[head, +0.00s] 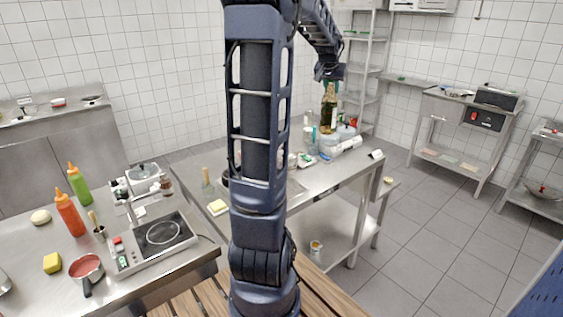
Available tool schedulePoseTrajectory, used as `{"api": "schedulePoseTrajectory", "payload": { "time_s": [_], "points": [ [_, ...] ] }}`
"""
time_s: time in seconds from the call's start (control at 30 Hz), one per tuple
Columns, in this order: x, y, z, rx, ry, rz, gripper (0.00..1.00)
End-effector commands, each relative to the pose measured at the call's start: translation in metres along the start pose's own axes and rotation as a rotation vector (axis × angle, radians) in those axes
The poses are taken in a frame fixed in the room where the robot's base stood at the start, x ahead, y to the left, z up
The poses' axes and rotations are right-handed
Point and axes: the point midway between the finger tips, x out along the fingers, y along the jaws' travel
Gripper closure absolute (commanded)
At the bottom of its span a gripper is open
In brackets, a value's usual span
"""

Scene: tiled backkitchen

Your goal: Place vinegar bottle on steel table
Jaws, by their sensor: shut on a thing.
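The vinegar bottle (328,112), tall with a dark neck and yellow-green contents, hangs upright below my gripper (329,84). My gripper is shut on its top, at the end of my arm reaching to the upper right. The bottle is at the far end of the middle steel table (322,178), in front of the wire shelf. Other items stand around its base in the picture. I cannot tell whether its bottom touches anything. My arm's column hides part of the middle of the table.
White and clear containers (345,134) and a blue-marked item (324,155) crowd the table's far end. The left counter holds a hot plate (158,238), sauce bottles (69,213) and a red pan (86,268). Open tiled floor lies right.

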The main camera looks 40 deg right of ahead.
Motion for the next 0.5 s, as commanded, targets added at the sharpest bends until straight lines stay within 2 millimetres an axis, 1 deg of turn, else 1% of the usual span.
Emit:
{"api": "schedulePoseTrajectory", "payload": {
  "time_s": [0.07,0.17,0.27,0.5],
  "points": [
    [0.0,0.006,0.001,0.008,0.002,0.004,1.0],
    [0.007,0.008,0.005,0.011,0.002,0.006,1.0],
    [0.021,0.008,0.015,0.011,0.0,0.006,1.0],
    [0.06,0.008,0.039,0.011,0.0,0.007,1.0]
  ]
}}
